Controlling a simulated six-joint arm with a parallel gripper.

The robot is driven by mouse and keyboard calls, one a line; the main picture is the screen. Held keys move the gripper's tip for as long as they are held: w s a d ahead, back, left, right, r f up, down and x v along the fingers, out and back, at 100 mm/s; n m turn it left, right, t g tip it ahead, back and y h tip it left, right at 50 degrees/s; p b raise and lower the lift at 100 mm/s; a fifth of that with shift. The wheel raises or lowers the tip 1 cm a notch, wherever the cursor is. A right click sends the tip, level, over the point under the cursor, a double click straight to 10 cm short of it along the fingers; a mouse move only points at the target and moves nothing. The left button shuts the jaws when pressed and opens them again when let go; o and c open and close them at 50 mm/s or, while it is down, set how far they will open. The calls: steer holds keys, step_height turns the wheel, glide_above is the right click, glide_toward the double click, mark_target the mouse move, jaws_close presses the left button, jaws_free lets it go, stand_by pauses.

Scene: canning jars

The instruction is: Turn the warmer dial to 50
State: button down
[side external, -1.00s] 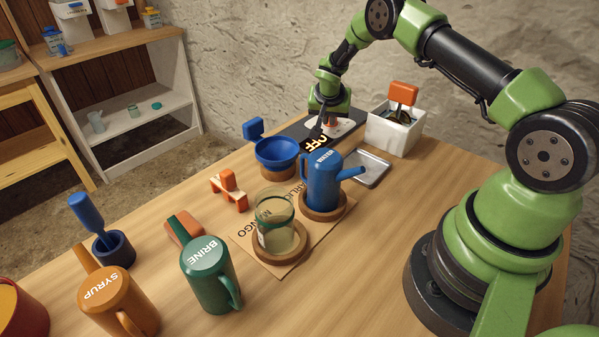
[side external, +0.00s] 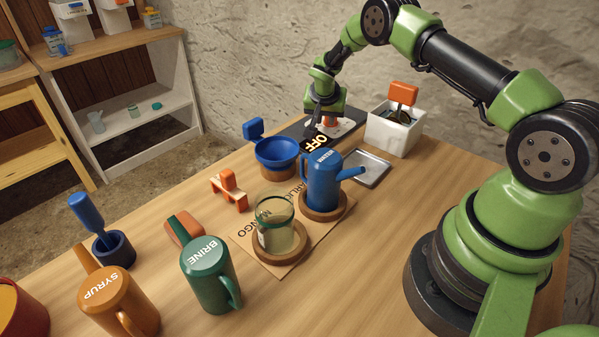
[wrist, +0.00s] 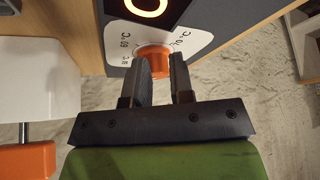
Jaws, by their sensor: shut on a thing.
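The warmer (side external: 291,130) is a dark box at the back of the table. My gripper (wrist: 163,72) is shut on the dial, with one dark finger on each side. The fingers hide part of the dial, and its exact setting cannot be read. In the side view, my gripper (side external: 320,123) is at the warmer's front.
A white bin (side external: 396,132) with an orange-handled tool stands right of the warmer. A metal tray (side external: 369,168), a blue funnel (side external: 277,155) and a blue can (side external: 322,180) stand nearby. A glass jar (side external: 276,226), green jug (side external: 209,275) and orange jug (side external: 120,302) are nearer the camera.

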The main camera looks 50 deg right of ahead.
steer(key=shift+a+f, duration=0.25)
steer(key=shift+a, duration=0.25)
step_height(320, 180, up, 6)
steer(key=shift+r, duration=0.1)
steer(key=shift+s+d+f, duration=0.1)
steer(key=shift+d+f, duration=0.1)
steer(key=shift+f, duration=0.8)
steer(key=shift+s+d+f, duration=0.15)
steer(key=shift+f, duration=0.9)
steer(key=shift+s+d+f, duration=0.1)
steer(key=shift+d+f, duration=0.1)
steer(key=shift+f, duration=0.8)
steer(key=shift+s+d+f, duration=0.1)
steer(key=shift+s+d, duration=0.05)
steer(key=shift+s, duration=0.15)
